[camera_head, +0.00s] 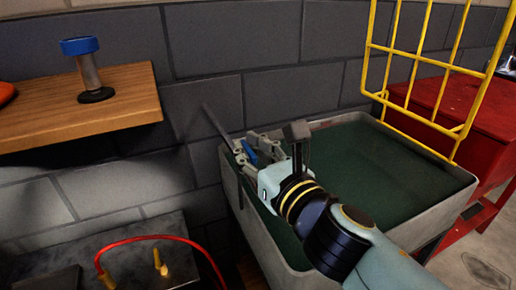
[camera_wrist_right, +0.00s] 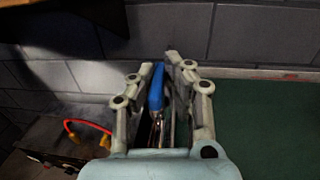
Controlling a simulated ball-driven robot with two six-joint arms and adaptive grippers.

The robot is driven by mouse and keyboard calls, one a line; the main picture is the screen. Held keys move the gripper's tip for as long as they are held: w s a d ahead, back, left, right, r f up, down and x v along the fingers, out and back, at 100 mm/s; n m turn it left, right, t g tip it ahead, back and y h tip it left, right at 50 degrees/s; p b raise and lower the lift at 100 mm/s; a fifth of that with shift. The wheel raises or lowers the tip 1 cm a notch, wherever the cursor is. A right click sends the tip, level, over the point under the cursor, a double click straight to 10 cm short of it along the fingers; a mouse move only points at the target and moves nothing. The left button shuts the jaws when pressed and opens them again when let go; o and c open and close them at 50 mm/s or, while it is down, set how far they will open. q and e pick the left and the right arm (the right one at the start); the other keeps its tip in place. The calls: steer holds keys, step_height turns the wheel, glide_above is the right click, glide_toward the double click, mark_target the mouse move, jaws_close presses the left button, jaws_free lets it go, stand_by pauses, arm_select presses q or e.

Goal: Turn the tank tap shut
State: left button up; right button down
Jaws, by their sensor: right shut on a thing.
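The tank (camera_head: 252,228) is a grey, rectangular basin with dark green contents, standing against the block wall. The tap's blue handle (camera_head: 249,151) shows at the tank's left back edge, between the fingers of my right gripper (camera_head: 243,149). In the right wrist view the blue handle (camera_wrist_right: 156,88) stands upright and slightly tilted between the two fingers (camera_wrist_right: 165,68), with metal parts below it. My right gripper is shut on the handle. The tap's body is mostly hidden by the fingers. My left gripper is not in view.
A wooden shelf (camera_head: 130,101) with a blue-topped post (camera_head: 89,73) is at the upper left. A yellow wire rack (camera_head: 433,118) and a red cabinet (camera_head: 452,98) stand at the right.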

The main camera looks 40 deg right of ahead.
steer(key=c, duration=1.4)
jaws_free()
steer(key=shift+w, duration=0.25)
steer(key=shift+o, duration=0.2)
steer(key=shift+s+r, duration=0.1)
steer(key=shift+d+r, duration=0.2)
steer(key=shift+r, duration=1)
step_height(320, 180, up, 8)
steer(key=shift+f, duration=0.2)
steer(key=shift+s+d, duration=0.1)
